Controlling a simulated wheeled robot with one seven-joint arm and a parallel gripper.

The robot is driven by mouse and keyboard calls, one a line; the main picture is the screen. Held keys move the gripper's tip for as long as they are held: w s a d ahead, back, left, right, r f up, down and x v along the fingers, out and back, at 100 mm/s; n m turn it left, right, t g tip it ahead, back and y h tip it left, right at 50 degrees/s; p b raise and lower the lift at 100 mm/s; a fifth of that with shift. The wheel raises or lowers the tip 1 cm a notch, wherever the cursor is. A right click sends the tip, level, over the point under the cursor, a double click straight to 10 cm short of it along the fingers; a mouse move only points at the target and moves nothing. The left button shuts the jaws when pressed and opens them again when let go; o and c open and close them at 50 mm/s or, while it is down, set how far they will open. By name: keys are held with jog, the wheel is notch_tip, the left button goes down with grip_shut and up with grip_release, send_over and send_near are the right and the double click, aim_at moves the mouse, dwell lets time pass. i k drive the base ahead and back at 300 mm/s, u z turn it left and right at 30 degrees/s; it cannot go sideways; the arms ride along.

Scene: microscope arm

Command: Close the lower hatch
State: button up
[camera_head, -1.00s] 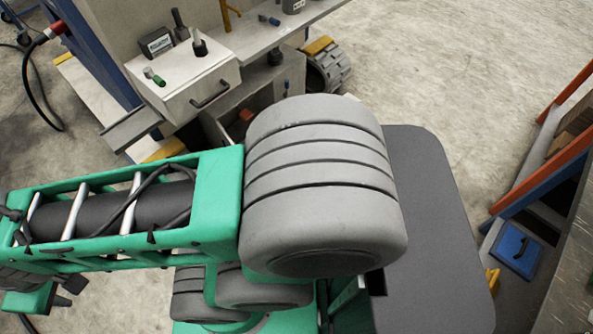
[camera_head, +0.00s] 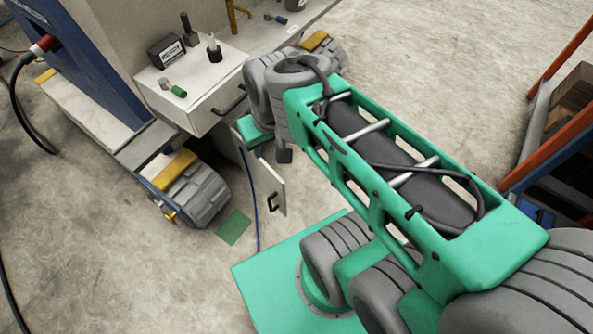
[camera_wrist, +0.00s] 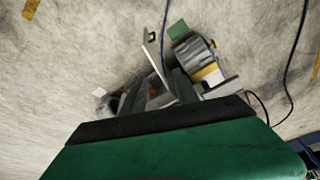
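The lower hatch (camera_head: 272,188) is a pale door panel with a black handle, standing swung open below the white drawer. In the wrist view the hatch (camera_wrist: 153,45) shows nearly edge-on, ahead of my gripper. My gripper (camera_wrist: 158,76) shows there as two dark fingers spread apart past the green body, with nothing seen held between them. The open compartment (camera_wrist: 155,97) shows between the fingers, with something reddish inside. In the head view my arm hides most of the gripper and the compartment; the green wrist part is just left of the arm's end, above the hatch.
A white drawer unit (camera_head: 205,85) with a dark handle is above the hatch, bearing a black box and small items. A grey and yellow wheel foot (camera_head: 192,185) stands left of the hatch. A blue cable (camera_head: 252,200) hangs beside it.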

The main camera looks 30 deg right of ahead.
aim_at(273, 187)
jog(key=z, duration=0.15)
jog(key=i, duration=0.5)
jog(key=u, duration=0.25)
jog(key=k, duration=0.35)
jog(key=u, duration=2.7)
jog(key=i, duration=0.1)
jog(key=z, duration=1.35)
jog(key=i, duration=0.95)
jog(key=z, duration=0.4)
